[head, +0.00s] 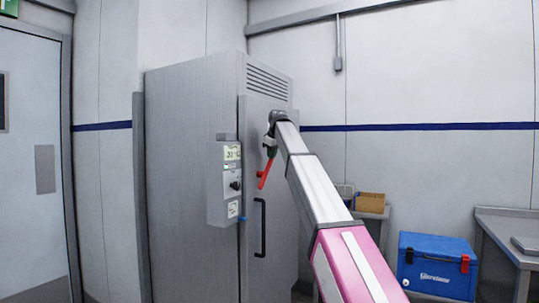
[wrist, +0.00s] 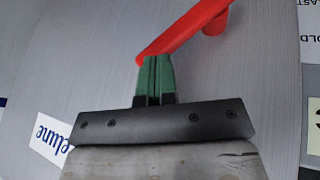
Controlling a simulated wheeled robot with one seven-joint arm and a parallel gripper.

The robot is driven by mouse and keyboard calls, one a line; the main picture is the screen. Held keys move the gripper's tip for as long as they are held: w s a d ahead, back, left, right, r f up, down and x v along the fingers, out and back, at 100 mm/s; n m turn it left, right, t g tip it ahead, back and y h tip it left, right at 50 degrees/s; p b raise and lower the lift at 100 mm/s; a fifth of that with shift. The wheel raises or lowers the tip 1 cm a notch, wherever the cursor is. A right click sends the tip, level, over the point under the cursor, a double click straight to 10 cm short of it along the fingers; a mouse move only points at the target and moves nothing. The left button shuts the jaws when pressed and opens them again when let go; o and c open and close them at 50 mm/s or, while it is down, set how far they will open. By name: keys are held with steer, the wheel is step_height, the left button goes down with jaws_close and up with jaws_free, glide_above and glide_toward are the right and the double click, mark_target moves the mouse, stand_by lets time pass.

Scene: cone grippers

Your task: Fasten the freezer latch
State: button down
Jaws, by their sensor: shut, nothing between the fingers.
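The freezer (head: 190,150) is a tall grey cabinet with a door on its right face, which looks closed. The red latch lever (head: 264,175) is on the door above a dark vertical handle (head: 259,228), slanting down to the left. In the wrist view, the red lever (wrist: 190,27) crosses the top, its lower left end just at the fingertips. My gripper (head: 269,146) is at the upper part of the lever. Its green fingers (wrist: 154,75) are shut together with nothing between them. I cannot tell whether they touch the lever.
A control box (head: 228,185) with a display juts from the freezer left of the latch. To the right are a blue cooler (head: 436,266), a cardboard box (head: 370,202) on a small stand and a metal table (head: 505,235). A door (head: 30,150) stands at the far left.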

steer(key=w+d+f+g, duration=0.1)
steer(key=w+d+f, duration=0.1)
steer(key=w+f, duration=0.3)
steer(key=shift+w+d+f+y, duration=0.15)
steer(key=shift+d+f+y, duration=0.2)
steer(key=shift+f, duration=0.55)
stand_by(0.3)
steer(key=shift+r, duration=0.15)
steer(key=w+d+r, duration=0.5)
steer(key=d+r, duration=0.1)
steer(key=r, duration=0.3)
steer(key=shift+w+d+r, duration=0.15)
steer(key=shift+d+r, duration=0.1)
steer(key=shift+r, duration=0.15)
